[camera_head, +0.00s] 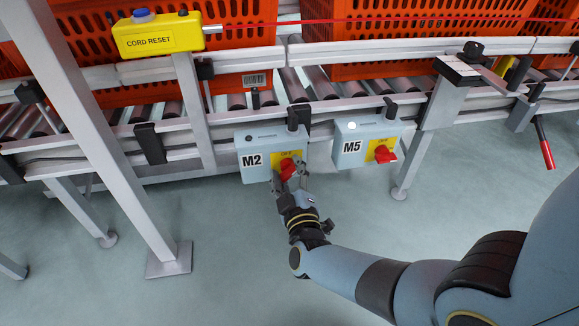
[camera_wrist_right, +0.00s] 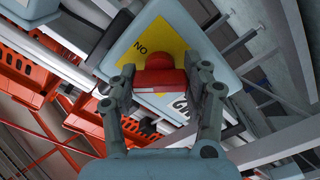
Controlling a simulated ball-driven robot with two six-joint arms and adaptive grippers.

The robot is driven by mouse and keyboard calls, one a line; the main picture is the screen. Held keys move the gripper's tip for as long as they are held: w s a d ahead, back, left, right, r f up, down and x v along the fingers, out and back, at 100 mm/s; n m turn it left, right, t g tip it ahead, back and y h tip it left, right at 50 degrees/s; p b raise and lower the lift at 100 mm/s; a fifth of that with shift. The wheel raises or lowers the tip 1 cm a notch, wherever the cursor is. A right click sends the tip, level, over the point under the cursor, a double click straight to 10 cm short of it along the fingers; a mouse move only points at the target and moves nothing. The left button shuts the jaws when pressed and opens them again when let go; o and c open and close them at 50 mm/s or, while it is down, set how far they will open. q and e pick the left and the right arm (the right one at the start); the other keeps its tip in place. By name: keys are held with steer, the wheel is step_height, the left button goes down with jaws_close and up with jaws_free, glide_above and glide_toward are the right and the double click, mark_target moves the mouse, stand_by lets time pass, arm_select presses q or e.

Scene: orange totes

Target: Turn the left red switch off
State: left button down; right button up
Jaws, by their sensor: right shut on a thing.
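The left red switch (camera_head: 287,167) is a red knob on a yellow plate on the grey M2 box (camera_head: 257,172). My right gripper (camera_head: 290,178) is at this knob, shut on it. In the right wrist view the red knob (camera_wrist_right: 160,74) sits between the two fingers (camera_wrist_right: 163,88) of my right gripper, in front of the yellow plate (camera_wrist_right: 150,38). The fingers partly hide the plate's lettering. A second red switch (camera_head: 385,154) is on the M5 box (camera_head: 354,147) to the right, with nothing touching it. My left gripper is not in view.
The boxes hang on a metal conveyor frame with rollers (camera_head: 320,83). Orange totes (camera_head: 232,30) stand on it. A yellow cord reset box (camera_head: 157,35) with a blue button is upper left. A slanted metal post (camera_head: 95,130) stands at left. The floor (camera_head: 235,265) in front is clear.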

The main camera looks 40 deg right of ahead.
steer(key=n, duration=0.3)
steer(key=shift+p, duration=0.4)
steer(key=n, duration=0.3)
steer(key=shift+n+p, duration=0.4)
steer(key=shift+f+n, duration=0.1)
steer(key=shift+n, duration=0.4)
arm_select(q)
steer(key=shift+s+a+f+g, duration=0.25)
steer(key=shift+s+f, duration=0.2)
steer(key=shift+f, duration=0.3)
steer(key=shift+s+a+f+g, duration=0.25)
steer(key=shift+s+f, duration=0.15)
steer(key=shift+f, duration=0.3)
arm_select(e)
steer(key=shift+n, duration=0.5)
steer(key=o, duration=1.2)
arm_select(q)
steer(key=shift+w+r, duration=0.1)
arm_select(e)
steer(key=shift+s+a, duration=0.1)
